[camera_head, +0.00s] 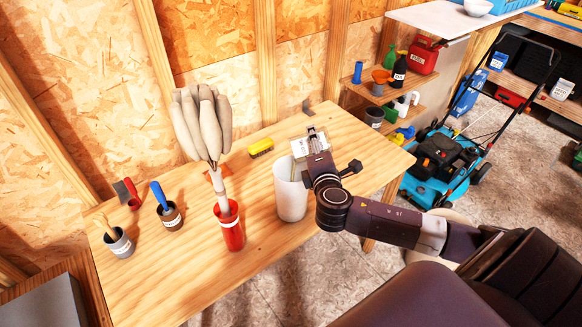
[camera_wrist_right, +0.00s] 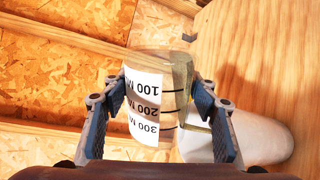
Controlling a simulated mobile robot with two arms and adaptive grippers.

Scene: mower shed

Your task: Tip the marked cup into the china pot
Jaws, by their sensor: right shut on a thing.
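The marked cup (camera_wrist_right: 150,95) is clear, with a white label reading 100, 200 and 300 ML and a yellowish tint along one side. My right gripper (camera_wrist_right: 157,112) is shut around it. The cup lies tipped well over, roughly on its side relative to the upright white pot. In the head view the cup (camera_head: 302,148) shows beside my right gripper (camera_head: 316,143), just above the back of the pot's mouth. The china pot (camera_head: 291,195) stands on the bench; it also shows in the wrist view (camera_wrist_right: 262,138). A thin yellowish strip runs between cup and pot. My left gripper is out of view.
Small tool pots (camera_head: 118,243) are at the left. A mower (camera_head: 445,155) stands at the right.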

